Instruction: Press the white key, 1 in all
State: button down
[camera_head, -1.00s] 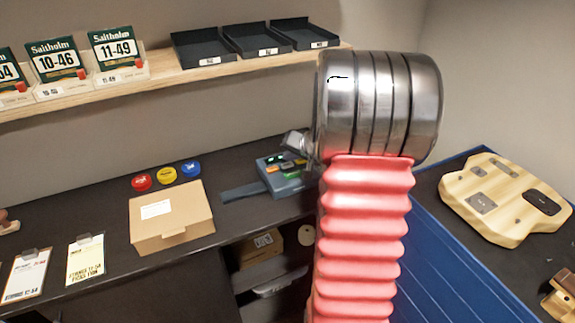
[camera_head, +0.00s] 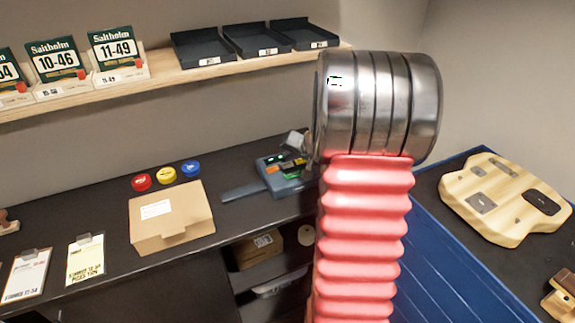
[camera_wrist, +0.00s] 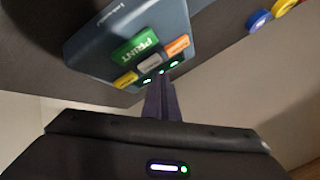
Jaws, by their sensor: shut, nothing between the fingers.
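The white key (camera_wrist: 149,65) is a pale grey-white button on a blue-grey label device (camera_wrist: 88,45). It sits between a yellow key (camera_wrist: 126,80) and an orange key (camera_wrist: 178,46), beside a green PRINT key (camera_wrist: 135,47). The device (camera_head: 292,185) stands on the dark bench in the head view, partly behind my arm. My gripper (camera_wrist: 162,77) is shut and empty. Its fingertips appear beside the white key, over the device's small lit display strip; I cannot tell whether they touch it. In the head view my arm hides most of the gripper.
A cardboard box (camera_head: 172,222) and red (camera_head: 142,182), yellow (camera_head: 166,175) and blue (camera_head: 190,168) round tins stand left of the device. A shelf (camera_head: 150,82) with trays runs above. A wooden guitar body (camera_head: 505,200) lies on the right bench.

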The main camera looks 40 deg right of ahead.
jog(key=shift+f, duration=0.15)
jog(key=shift+f, duration=0.25)
jog(key=shift+f, duration=0.4)
dwell(1.1)
jog(key=shift+r, duration=0.85)
jog(key=shift+r, duration=0.1)
notch_tip(320, 180, up, 5)
jog(key=shift+f, duration=0.1)
dwell(0.5)
jog(key=shift+a, duration=0.1)
dwell(0.8)
